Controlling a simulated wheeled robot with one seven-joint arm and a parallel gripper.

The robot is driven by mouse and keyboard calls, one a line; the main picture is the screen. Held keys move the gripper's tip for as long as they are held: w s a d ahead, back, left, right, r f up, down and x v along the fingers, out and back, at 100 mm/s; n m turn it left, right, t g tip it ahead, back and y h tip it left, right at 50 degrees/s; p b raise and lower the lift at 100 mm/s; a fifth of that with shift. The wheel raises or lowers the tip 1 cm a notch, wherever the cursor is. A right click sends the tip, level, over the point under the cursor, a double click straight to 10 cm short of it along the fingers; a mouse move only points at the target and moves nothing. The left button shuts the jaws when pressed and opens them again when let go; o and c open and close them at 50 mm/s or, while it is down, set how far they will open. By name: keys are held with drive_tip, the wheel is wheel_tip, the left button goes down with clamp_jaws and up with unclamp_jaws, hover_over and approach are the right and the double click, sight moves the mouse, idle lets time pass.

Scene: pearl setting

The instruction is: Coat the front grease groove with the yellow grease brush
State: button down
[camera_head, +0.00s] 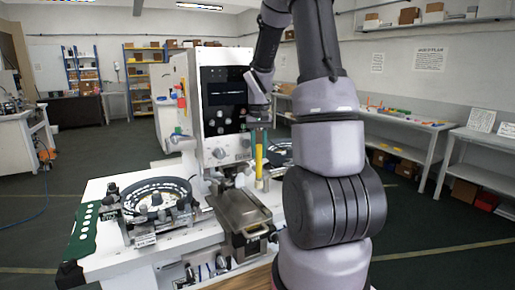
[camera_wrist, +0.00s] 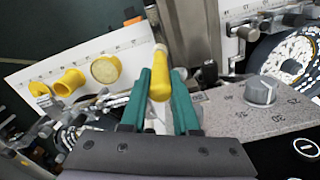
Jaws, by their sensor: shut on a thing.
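My gripper (camera_head: 259,126) is in front of the white machine column, above the machine bed. Its two green fingers (camera_wrist: 161,102) are shut on the yellow grease brush (camera_wrist: 160,73). In the head view the yellow brush (camera_head: 259,158) points down from the fingers, close to upright. Its lower tip is hard to make out against the machine parts. I cannot pick out the front grease groove for certain in either view.
A metal covered box (camera_head: 240,207) stands at the machine's front, below my gripper. A black ring-shaped turntable (camera_head: 157,187) is at the left.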

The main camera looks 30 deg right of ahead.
sight(259, 161)
drive_tip(key=shift+f, duration=2.75)
drive_tip(key=c, duration=1.5)
unclamp_jaws()
clamp_jaws()
drive_tip(key=shift+f, duration=0.35)
drive_tip(key=shift+s, duration=0.1)
drive_tip(key=shift+s, duration=1.55)
